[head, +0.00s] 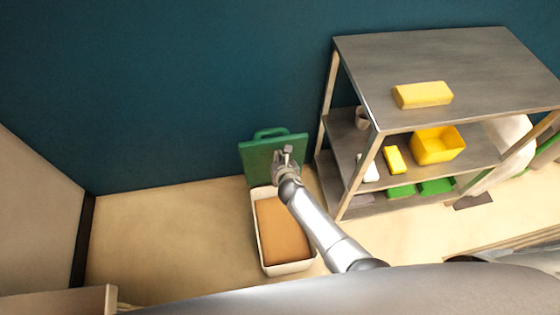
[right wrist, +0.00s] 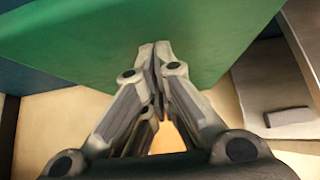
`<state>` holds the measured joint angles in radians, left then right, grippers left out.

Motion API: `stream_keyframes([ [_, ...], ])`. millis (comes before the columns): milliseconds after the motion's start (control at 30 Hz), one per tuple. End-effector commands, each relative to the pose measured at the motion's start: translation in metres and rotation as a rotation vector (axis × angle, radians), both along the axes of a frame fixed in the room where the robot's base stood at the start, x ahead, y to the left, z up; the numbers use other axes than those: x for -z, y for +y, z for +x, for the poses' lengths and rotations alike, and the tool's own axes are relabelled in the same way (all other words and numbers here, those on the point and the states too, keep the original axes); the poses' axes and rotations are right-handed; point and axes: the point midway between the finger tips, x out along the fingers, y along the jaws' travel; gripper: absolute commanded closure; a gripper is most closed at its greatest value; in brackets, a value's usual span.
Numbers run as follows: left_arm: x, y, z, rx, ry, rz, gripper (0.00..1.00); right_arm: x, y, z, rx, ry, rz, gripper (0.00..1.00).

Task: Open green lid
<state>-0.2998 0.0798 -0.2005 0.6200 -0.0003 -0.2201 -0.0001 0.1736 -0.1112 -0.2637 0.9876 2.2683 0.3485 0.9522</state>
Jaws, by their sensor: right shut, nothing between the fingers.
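The green lid (head: 262,153) stands raised and tilted up at the back edge of a white bin (head: 261,247), against the dark teal wall. The bin's top is uncovered and brown contents (head: 283,231) show inside. My right gripper (head: 285,157) is in front of the lid's face. In the right wrist view the green lid (right wrist: 215,30) fills the top, and my right gripper (right wrist: 154,48) has its fingertips together with nothing between them. The tips are at or very near the lid; I cannot tell if they touch. My left gripper is out of view.
A grey shelf unit (head: 440,60) stands close to the right of the bin. It holds a yellow block (head: 423,95), a yellow bin (head: 438,145) and green items (head: 436,186). The floor (head: 170,235) left of the bin is clear.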

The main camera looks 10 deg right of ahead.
Motion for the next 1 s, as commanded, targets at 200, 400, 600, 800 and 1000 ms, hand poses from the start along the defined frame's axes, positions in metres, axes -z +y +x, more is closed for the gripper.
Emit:
stream_keyframes([
  [200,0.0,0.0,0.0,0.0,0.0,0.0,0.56,-0.003,0.0,0.015,-0.001,-0.001,-0.001,1.0],
  [400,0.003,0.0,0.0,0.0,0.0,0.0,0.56,-0.006,0.001,0.037,0.0,-0.001,0.0,1.0],
  [600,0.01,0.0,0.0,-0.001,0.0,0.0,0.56,-0.006,0.0,0.059,0.0,-0.001,0.0,1.0],
  [800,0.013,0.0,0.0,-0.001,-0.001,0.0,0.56,-0.007,0.001,0.07,0.0,0.001,0.0,1.0],
  [1000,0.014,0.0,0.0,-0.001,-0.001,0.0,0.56,-0.009,0.001,0.074,-0.002,-0.001,0.001,1.0],
])
